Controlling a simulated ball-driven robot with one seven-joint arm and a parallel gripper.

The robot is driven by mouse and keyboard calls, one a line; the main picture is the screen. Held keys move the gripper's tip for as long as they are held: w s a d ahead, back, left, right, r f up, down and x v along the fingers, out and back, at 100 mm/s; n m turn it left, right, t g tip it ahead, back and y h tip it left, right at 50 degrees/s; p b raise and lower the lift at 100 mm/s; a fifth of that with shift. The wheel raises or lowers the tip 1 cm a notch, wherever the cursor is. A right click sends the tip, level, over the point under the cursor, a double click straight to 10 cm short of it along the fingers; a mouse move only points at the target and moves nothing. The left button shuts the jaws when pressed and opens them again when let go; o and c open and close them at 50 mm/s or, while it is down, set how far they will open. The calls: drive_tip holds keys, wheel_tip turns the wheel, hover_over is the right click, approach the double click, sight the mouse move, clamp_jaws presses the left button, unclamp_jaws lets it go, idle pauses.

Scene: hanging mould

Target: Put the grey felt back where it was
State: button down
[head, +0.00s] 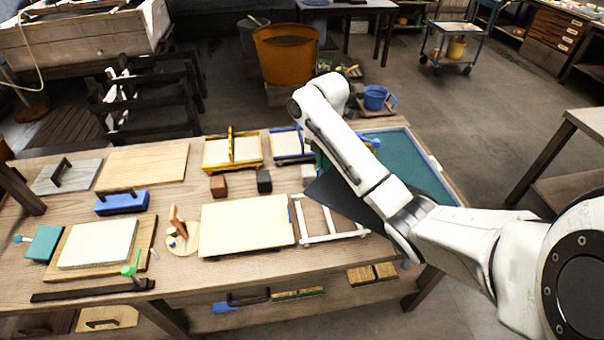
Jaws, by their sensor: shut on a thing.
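A dark grey sheet, which looks like the grey felt (333,196), shows beside and behind my white arm, near the right end of the wooden workbench. It overlaps the white frame (328,238) in the picture; I cannot tell whether it touches the bench or is held above it. My arm comes in from the right, rises to a bend above the bench's back edge and covers part of the sheet. My gripper is hidden behind the arm, so its hold on the sheet does not show.
A teal-bottomed tray (420,165) lies behind my arm. An orange bucket (285,55) stands beyond. Open floor lies at the right.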

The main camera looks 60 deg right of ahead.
drive_tip(key=w+d+f+b, duration=0.2)
drive_tip(key=w+f+b, duration=0.3)
drive_tip(key=w+f, duration=0.3)
wheel_tip(320, 180, down, 3)
drive_tip(key=shift+w+d+r+b, duration=0.1)
drive_tip(key=shift+w+d+b, duration=0.2)
drive_tip(key=shift+w+b, duration=0.1)
drive_tip(key=shift+f+b, duration=0.3)
drive_tip(key=shift+f, duration=0.3)
drive_tip(key=c, duration=1.3)
unclamp_jaws()
drive_tip(key=shift+o, duration=0.2)
drive_tip(key=shift+r, duration=0.1)
